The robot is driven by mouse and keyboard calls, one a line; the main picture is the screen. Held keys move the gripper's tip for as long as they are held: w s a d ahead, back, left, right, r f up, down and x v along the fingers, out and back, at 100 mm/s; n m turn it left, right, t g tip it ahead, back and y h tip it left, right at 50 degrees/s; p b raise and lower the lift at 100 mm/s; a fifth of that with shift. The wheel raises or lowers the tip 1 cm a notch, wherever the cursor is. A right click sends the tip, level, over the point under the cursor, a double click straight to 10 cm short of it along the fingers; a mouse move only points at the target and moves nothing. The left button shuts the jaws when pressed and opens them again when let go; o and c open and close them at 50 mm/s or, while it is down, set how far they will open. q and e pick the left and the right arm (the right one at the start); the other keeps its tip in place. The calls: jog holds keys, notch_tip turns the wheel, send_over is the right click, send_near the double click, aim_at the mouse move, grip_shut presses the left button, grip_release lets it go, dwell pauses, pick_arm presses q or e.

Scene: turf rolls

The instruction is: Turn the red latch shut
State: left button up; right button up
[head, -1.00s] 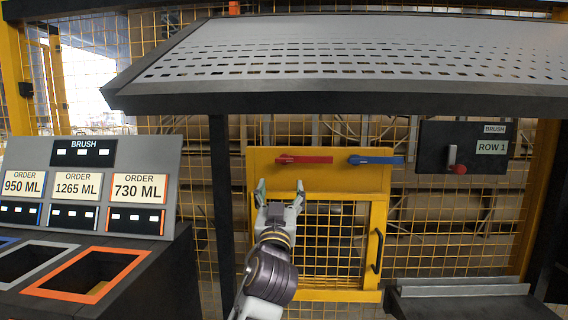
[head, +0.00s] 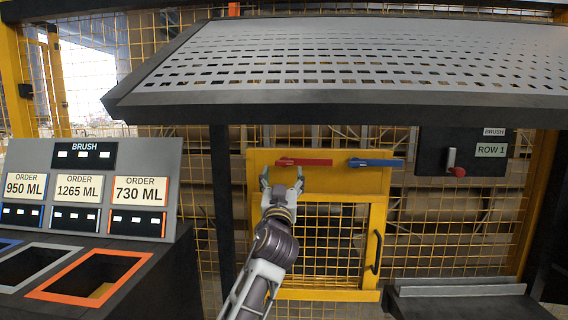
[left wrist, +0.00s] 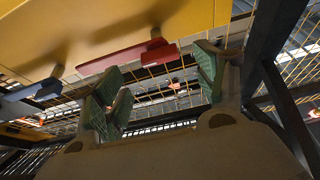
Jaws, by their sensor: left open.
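The red latch (head: 304,162) lies level across the top panel of the yellow gate (head: 340,182), with its pivot toward the left end. It also shows in the left wrist view (left wrist: 122,56), just beyond my fingertips. My left gripper (head: 282,178) is open and empty, a little below the left part of the red latch; I see no contact. In the left wrist view its two fingers with green pads (left wrist: 160,88) are spread apart. My right gripper is in neither view.
A blue latch (head: 376,163) sits level to the right of the red one, on the same panel. The gate has a black handle (head: 377,251). A perforated sloping shelf (head: 350,65) overhangs above. Order bins (head: 90,274) stand at the left, a control box (head: 462,152) at the right.

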aim_at(284, 164)
pick_arm(q)
jog(key=shift+x, duration=0.95)
jog(key=shift+p+x, duration=0.45)
jog(key=shift+x, duration=0.7)
jog(key=shift+w+r, duration=0.2)
jog(key=shift+w, duration=0.35)
jog(key=shift+w+r, duration=0.2)
jog(key=shift+w, duration=0.2)
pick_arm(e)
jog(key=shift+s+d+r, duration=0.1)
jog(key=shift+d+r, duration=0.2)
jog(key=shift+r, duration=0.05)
pick_arm(q)
jog(key=c, duration=1.4)
jog(key=shift+c, duration=0.2)
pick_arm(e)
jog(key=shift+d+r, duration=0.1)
pick_arm(q)
jog(key=shift+p, duration=0.35)
